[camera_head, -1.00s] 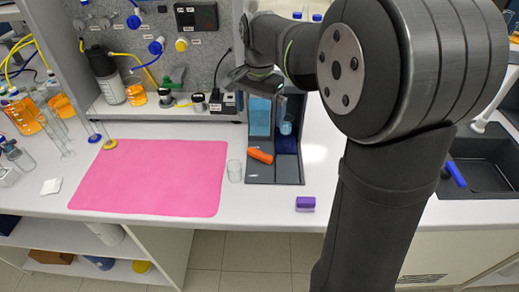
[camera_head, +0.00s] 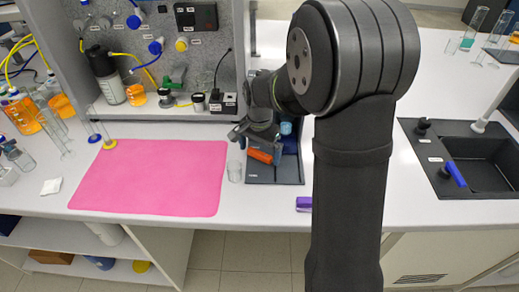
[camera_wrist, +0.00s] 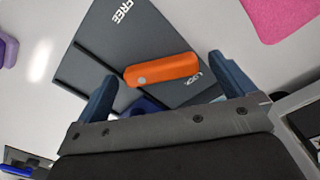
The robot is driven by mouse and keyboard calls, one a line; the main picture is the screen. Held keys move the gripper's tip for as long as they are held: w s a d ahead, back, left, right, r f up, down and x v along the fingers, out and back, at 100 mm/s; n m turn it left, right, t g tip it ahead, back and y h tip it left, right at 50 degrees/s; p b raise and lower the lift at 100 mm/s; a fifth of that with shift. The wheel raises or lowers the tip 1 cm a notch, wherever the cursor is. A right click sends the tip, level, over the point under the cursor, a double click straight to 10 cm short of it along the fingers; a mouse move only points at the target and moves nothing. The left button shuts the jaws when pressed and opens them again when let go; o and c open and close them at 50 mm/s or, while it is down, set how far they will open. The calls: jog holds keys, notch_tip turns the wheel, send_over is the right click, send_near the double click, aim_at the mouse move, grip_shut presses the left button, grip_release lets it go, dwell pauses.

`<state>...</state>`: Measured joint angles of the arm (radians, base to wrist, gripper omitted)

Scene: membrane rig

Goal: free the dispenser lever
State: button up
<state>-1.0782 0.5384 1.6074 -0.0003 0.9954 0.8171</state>
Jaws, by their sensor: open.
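The orange dispenser lever (camera_head: 264,156) lies on the dark dispenser base (camera_head: 288,174), right of the pink mat. In the wrist view the lever (camera_wrist: 165,69) has a grey round spot at its left end. Its right end is beside the LOCK label (camera_wrist: 193,79); the FREE label (camera_wrist: 122,11) is farther off on the base. My gripper (camera_wrist: 163,75) is open, one finger on each side, near the lever's two ends. No contact shows. In the head view my gripper (camera_head: 255,136) hangs just above and behind the lever and hides part of the dispenser.
A purple block (camera_head: 304,203) lies at the counter's front edge, partly behind my arm. The pink mat (camera_head: 150,178) is bare. A blue cup-like part (camera_head: 286,128) shows behind the lever.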

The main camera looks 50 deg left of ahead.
jog(key=shift+c, duration=0.2)
jog(key=c, duration=1)
jog(key=shift+o, duration=0.2)
jog(key=shift+n, duration=0.3)
jog(key=n, duration=0.3)
jog(key=s+n, duration=0.1)
jog(key=n, duration=0.1)
jog(key=shift+d, duration=0.35)
jog(key=n, duration=0.4)
jog(key=d+n, duration=0.1)
jog(key=n, duration=0.1)
jog(key=shift+s, duration=0.2)
jog(key=shift+n, duration=0.3)
